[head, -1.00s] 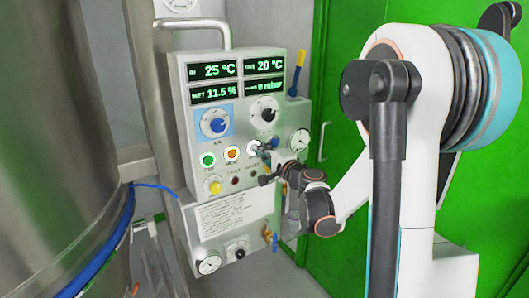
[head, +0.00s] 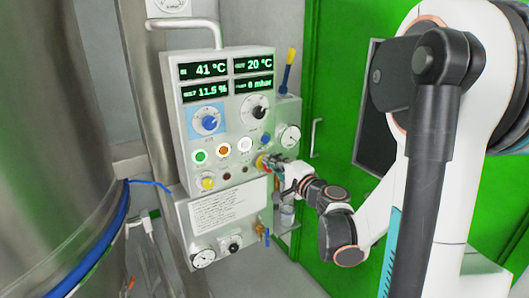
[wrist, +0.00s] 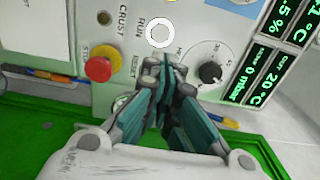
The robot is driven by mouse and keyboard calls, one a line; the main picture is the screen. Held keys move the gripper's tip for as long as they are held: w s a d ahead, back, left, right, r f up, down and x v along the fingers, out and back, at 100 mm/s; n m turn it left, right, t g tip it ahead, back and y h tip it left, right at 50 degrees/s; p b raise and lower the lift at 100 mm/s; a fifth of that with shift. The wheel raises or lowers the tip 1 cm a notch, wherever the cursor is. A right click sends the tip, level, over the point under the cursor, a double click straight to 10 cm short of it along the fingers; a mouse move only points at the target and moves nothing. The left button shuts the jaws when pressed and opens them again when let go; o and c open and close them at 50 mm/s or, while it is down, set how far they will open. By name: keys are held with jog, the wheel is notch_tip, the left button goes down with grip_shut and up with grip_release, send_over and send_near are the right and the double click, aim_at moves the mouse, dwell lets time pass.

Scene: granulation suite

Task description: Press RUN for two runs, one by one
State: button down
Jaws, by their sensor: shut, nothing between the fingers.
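The white RUN button (head: 246,144) is on the grey control panel (head: 228,135), right of an orange button and a green one. My gripper (head: 268,161) is near the panel's right side, below and right of the RUN button. Its fingers (wrist: 163,66) are together and empty; in the wrist view their tips lie just below the RUN button and partly cover the RESET spot. Whether they touch the panel cannot be told.
A red STOP mushroom on yellow (wrist: 98,68) sits close to my fingertips. A black knob (head: 257,112), a blue knob (head: 207,122) and displays (head: 227,79) reading 41 °C, 20 °C, 11.5 % and 0 mbar are above. A steel vessel (head: 55,150) stands left; a green door is behind.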

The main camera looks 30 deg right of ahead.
jog(key=shift+s+f, duration=0.1)
jog(key=shift+s, duration=0.95)
